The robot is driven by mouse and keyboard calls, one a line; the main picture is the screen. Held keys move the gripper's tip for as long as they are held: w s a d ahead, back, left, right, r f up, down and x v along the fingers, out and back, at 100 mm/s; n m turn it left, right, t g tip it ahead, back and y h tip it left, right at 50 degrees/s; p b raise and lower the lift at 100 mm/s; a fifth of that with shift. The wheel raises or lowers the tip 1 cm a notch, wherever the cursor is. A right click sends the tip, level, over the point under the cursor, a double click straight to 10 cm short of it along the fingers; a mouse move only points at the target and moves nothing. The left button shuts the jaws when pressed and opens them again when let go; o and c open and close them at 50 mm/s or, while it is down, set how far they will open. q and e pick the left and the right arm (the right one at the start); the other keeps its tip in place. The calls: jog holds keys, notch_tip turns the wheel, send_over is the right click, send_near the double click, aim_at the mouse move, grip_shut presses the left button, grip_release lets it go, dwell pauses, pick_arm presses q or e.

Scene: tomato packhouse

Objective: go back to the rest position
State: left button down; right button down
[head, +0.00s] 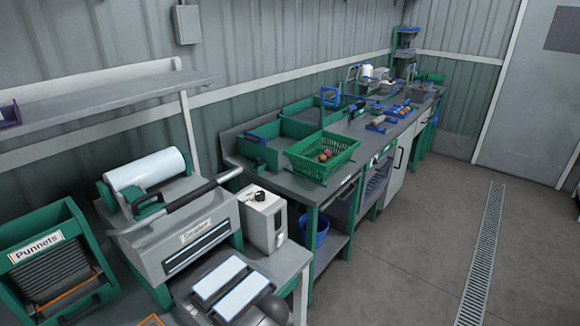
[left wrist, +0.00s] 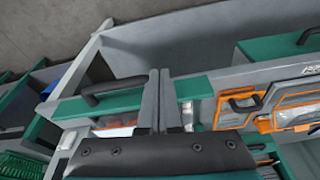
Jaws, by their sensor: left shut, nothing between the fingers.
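My left gripper (left wrist: 159,74) shows in the left wrist view, its two grey fingers together with nothing between them. It is in front of a grey and green bench structure; I cannot tell whether it touches it. A green bar with a black handle (left wrist: 112,93) is left of the fingers in the picture. Orange-edged items (left wrist: 290,112) are to the right. Neither gripper can be made out in the head view. My right gripper is not in view.
The sealer (head: 190,240) and the punnet rack (head: 50,262) stand at the near left. A workbench carries a green basket (head: 322,153) with a few round items. A blue bin (head: 314,232) is beneath. The floor (head: 425,225) right of the bench is clear, with a drain grate (head: 482,255).

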pick_arm(q)
jog(key=s+a+f+m+g+h+b, duration=0.1)
jog(key=s+a+f+m+b, duration=0.15)
jog(key=s+f+b, duration=0.65)
jog(key=s+a+f+m+h+b, duration=0.1)
jog(key=s+a+f+m+b, duration=0.2)
jog(key=s+f, duration=1.3)
jog(key=s+a+f+m+b, duration=0.2)
jog(key=s+f+m+b, duration=0.1)
jog(key=s+f, duration=0.4)
jog(key=s+a+f+m+b, duration=0.3)
jog(key=s+f+b, duration=0.2)
jog(key=s+f, duration=0.2)
notch_tip(320, 180, down, 2)
jog(key=shift+s+a+f, duration=0.1)
jog(key=shift+s+a, duration=0.1)
jog(key=shift+a, duration=0.05)
